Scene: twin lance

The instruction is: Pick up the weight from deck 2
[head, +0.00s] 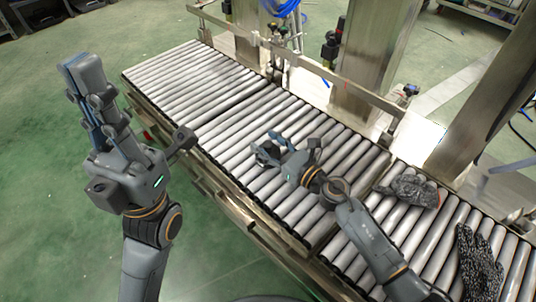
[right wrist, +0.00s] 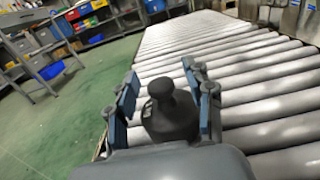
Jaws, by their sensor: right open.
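The weight (right wrist: 168,112) is dark grey with a rounded knob on top. It stands upright between the two blue-padded fingers of my right gripper (right wrist: 160,82), which is open, with the fingers on either side of it. In the head view the weight (head: 267,154) is a small dark shape on the middle roller deck (head: 235,125), partly hidden by my right gripper (head: 272,146). Whether a finger touches it I cannot tell. My left gripper (head: 82,66) is raised over the green floor, left of the conveyor, fingers pointing up; its opening is unclear.
One grey glove (head: 408,189) and another dark speckled glove (head: 478,262) lie on the rollers at the right. A metal rail (head: 320,68) and posts (head: 372,55) border the far side. The far-left rollers (head: 170,75) are bare. Shelves with bins (right wrist: 85,22) stand across the floor.

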